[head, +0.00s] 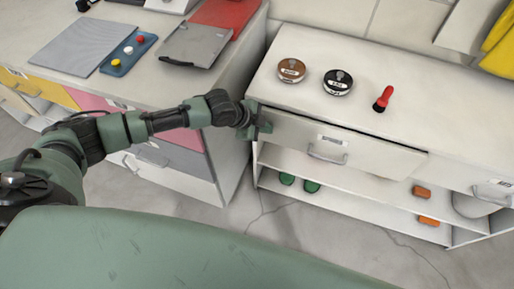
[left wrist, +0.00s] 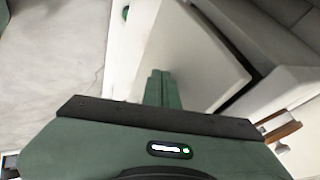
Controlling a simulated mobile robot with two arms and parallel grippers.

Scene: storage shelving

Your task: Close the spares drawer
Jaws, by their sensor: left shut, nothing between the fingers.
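The white drawer (head: 375,154) is in the cabinet on the right, just under its top. It has a label too small to read and a metal handle (head: 327,157). Its front stands out from the cabinet, with a dark gap along its top edge, so it is partly open. My left gripper (head: 260,128) is at the drawer front's left end, away from the handle. In the left wrist view its fingers (left wrist: 161,88) are together and empty, close against a pale panel (left wrist: 200,58). I cannot tell whether they touch it. My right gripper is not in view.
The open shelf below holds green items (head: 287,179) and orange blocks (head: 421,191). A second counter (head: 125,85) stands left, with a floor gap between.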

